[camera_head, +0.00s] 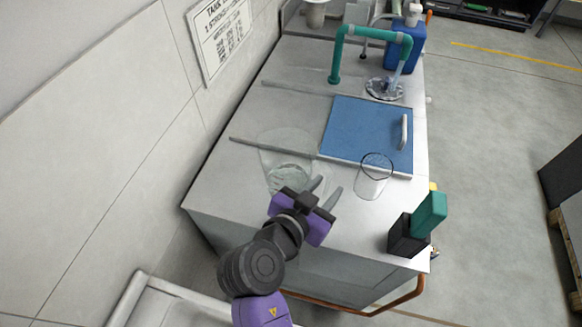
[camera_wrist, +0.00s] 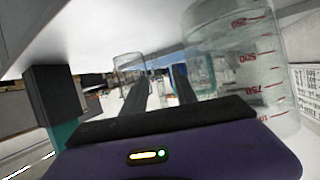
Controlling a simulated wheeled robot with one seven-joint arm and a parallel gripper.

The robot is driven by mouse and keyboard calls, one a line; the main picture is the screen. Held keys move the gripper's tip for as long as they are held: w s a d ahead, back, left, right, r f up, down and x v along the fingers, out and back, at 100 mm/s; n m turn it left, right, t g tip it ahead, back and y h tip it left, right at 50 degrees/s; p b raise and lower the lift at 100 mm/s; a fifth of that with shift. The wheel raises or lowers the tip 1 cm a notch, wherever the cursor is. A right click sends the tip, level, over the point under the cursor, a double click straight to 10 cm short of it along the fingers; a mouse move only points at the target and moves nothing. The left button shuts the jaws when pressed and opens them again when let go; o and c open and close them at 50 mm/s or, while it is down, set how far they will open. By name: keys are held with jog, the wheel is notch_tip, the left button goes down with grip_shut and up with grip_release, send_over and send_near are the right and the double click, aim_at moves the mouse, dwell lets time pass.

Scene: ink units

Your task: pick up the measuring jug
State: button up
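The measuring jug (camera_head: 288,152) is a large clear vessel on the pale worktop, left of and beyond my gripper (camera_head: 326,189) in the head view. In the wrist view, which looks upside down, the jug (camera_wrist: 238,60) is large at the right and shows red graduation marks. My gripper's two fingers (camera_wrist: 160,92) are apart with nothing held between them. They point past the jug's side, not around it. Whether they touch it I cannot tell.
A smaller clear beaker (camera_head: 373,177) stands right of my gripper. A black block with a teal top (camera_head: 428,216) is near the right front corner. A blue panel with a white handle (camera_head: 362,130) and a teal tap (camera_head: 338,62) lie farther back. A wall is at left.

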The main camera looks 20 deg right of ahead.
jog(key=shift+w+d+f, duration=0.3)
jog(key=shift+d, duration=0.15)
grip_shut()
jog(key=shift+r, duration=0.1)
dwell(1.1)
